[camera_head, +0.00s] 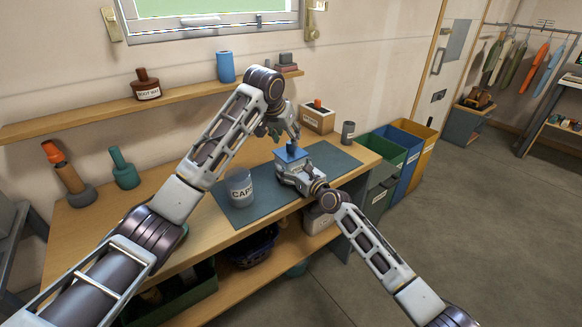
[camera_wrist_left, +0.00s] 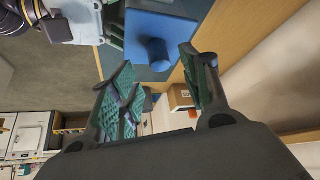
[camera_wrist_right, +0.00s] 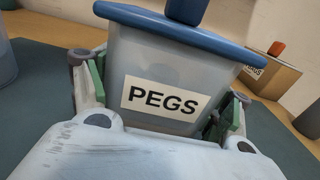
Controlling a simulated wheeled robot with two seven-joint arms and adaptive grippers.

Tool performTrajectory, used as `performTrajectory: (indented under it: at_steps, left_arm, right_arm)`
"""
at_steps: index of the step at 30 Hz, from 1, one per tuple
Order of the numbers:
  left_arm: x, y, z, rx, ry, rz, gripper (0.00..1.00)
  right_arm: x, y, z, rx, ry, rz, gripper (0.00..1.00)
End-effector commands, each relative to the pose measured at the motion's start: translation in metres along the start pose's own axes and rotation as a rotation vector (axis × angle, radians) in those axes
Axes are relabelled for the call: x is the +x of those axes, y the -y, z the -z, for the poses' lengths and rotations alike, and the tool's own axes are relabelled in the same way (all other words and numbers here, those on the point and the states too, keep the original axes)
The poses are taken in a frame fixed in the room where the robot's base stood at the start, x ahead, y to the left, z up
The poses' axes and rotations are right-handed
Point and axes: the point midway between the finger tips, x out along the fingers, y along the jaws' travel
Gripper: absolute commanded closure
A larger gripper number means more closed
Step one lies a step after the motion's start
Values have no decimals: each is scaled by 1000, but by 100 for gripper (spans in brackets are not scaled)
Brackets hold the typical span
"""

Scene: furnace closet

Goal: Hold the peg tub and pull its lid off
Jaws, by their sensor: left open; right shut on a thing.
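The peg tub (camera_wrist_right: 160,75) is a pale, see-through tub labelled PEGS, filling the right wrist view. Its blue lid (camera_wrist_right: 185,33) with a blue knob (camera_wrist_right: 186,8) sits on top; the lid also shows in the head view (camera_head: 291,153). My right gripper (camera_wrist_right: 165,105) is shut on the tub, with a finger at each side below the rim. My left gripper (camera_head: 283,130) is open and empty above the lid. In the left wrist view the blue knob (camera_wrist_left: 153,50) lies beyond and between the open fingers (camera_wrist_left: 158,75), apart from them.
A grey tub labelled CAPS (camera_head: 239,188) stands on the dark mat (camera_head: 230,212). A box with an orange knob (camera_head: 318,118) and a dark cup (camera_head: 348,132) stand behind on the bench. Green, blue and yellow bins (camera_head: 407,145) stand at the right. The wall shelf (camera_head: 105,104) holds bottles.

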Motion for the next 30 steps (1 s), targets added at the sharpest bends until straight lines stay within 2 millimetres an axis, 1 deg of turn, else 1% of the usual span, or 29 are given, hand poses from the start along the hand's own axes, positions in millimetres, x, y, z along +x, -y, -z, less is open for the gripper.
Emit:
performTrajectory:
  at_steps: [12,18,24,30]
  left_arm:
    - [37,-1,0,-1,1,-1,54]
    - [52,0,0,0,1,0,54]
    - [58,0,-1,1,1,0,54]
    - [61,0,-2,0,4,1,54]
  right_arm:
    - [0,0,1,0,-2,-1,50]
    - [0,0,1,0,-2,-1,50]
    - [0,0,1,0,-2,-1,50]
    - [0,-1,1,0,-1,-1,50]
